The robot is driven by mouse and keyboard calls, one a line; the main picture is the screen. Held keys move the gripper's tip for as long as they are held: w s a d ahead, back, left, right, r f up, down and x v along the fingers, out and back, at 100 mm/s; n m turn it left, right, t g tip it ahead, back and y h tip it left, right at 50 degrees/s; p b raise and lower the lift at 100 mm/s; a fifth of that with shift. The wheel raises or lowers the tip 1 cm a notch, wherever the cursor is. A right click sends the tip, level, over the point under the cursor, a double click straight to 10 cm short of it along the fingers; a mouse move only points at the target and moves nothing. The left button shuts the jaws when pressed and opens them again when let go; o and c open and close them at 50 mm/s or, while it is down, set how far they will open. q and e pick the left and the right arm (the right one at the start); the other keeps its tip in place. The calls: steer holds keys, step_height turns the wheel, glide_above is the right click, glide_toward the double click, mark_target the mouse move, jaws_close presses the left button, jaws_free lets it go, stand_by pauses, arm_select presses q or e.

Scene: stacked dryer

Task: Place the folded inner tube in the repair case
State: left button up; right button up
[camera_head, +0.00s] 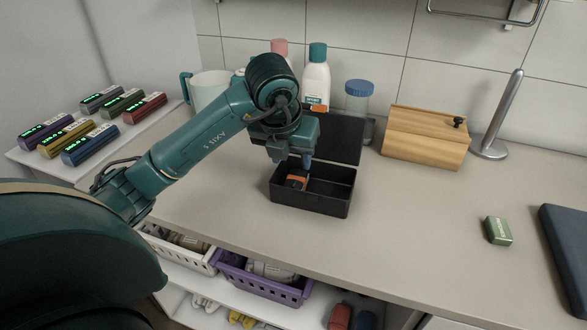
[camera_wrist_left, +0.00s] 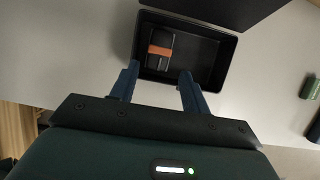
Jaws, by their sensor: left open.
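The repair case (camera_head: 312,202) is an open black box on the counter, with its lid raised behind it. The folded inner tube (camera_head: 296,180) is a dark bundle with an orange band. It lies inside the case, in the left part; the right part is empty. In the left wrist view the tube (camera_wrist_left: 160,42) and the case (camera_wrist_left: 221,66) are both seen from above. My left gripper (camera_head: 295,160) is above the left part of the case, pointing down. In the wrist view its blue fingers (camera_wrist_left: 159,76) are apart with nothing between them. My right gripper is not in view.
Behind the case stand bottles (camera_head: 316,78), a blue-lidded jar (camera_head: 358,97) and a pitcher (camera_head: 208,90). A wooden box (camera_head: 425,136) and a metal holder (camera_head: 497,120) are at the back right. A green block (camera_head: 497,231) lies right. The counter between is clear.

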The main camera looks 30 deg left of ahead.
arm_select(q)
steer(key=v, duration=0.3)
steer(key=shift+s+r, duration=0.1)
steer(key=shift+r, duration=0.05)
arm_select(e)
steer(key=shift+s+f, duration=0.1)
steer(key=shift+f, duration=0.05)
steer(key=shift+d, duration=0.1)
